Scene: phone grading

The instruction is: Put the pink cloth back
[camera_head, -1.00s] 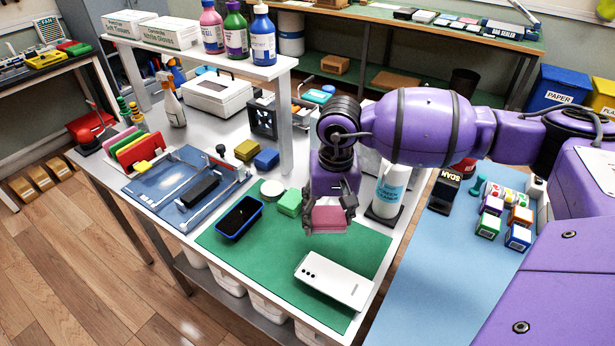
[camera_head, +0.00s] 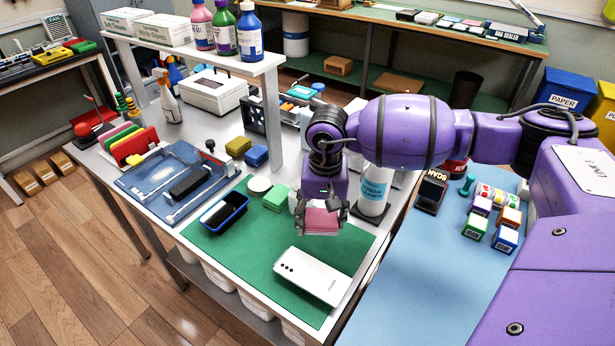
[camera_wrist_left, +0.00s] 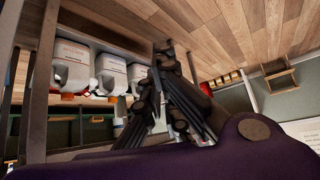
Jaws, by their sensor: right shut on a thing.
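The pink cloth (camera_head: 321,221) is a folded block held in my right gripper (camera_head: 321,228) in the head view. The right fingers close on its two sides, just above the back right part of the green mat (camera_head: 225,262). I cannot tell whether the cloth touches the mat. A green folded cloth (camera_head: 275,198) lies just left of it. My left gripper is outside the head view. In the left wrist view my left gripper's dark fingers (camera_wrist_left: 172,75) show, but whether they are open or shut is unclear.
A white phone (camera_head: 313,275) lies on the mat in front of the gripper. A blue tray (camera_head: 216,214) and a white round puck (camera_head: 260,184) are to the left. A screen cleaner bottle (camera_head: 374,190) stands close at right. The mat's front left is clear.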

